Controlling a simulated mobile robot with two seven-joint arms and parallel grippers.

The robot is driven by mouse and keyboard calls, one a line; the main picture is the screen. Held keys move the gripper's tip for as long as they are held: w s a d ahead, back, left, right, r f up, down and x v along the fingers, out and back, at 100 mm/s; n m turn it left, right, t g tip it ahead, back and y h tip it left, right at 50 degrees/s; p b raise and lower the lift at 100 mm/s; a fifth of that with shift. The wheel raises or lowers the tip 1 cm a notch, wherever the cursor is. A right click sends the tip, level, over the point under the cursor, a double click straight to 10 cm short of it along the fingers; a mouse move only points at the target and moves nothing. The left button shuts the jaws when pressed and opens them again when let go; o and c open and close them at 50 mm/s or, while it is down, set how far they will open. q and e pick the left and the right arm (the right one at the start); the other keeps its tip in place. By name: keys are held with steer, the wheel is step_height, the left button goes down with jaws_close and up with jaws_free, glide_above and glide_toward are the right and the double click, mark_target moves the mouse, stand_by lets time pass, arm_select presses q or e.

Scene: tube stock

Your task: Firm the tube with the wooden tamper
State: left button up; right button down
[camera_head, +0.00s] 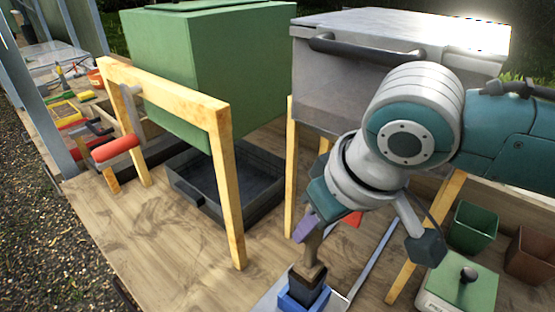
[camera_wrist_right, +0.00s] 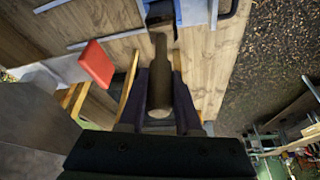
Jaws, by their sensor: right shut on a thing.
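The wooden tamper (camera_head: 311,250) is upright in the head view, with a pale handle and a darker lower block. My right gripper (camera_head: 307,226), with purple fingers, is shut on its handle. In the right wrist view the handle (camera_wrist_right: 160,75) lies between the two dark fingers. The blue square tube (camera_head: 303,299) stands directly below at the bottom edge of the head view. The tamper's block is at the tube's mouth; its lower end is hidden, so I cannot tell how deep it sits. Part of the tube (camera_wrist_right: 193,12) shows at the top of the right wrist view. My left gripper is out of view.
A wooden frame (camera_head: 222,165) and black tray (camera_head: 255,200) stand to the left. A grey metal bin (camera_head: 350,85) on wooden legs is behind. A red piece (camera_wrist_right: 96,64) is near the gripper. Green (camera_head: 473,228) and brown pots stand right, beside a green scale (camera_head: 470,290).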

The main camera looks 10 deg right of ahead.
steer(key=shift+f, duration=0.2)
steer(key=shift+f+b, duration=0.45)
steer(key=shift+f, duration=0.25)
steer(key=shift+f, duration=0.2)
stand_by(0.4)
steer(key=shift+f+p, duration=0.35)
steer(key=shift+p, duration=0.05)
stand_by(0.8)
steer(key=shift+f, duration=0.2)
stand_by(0.8)
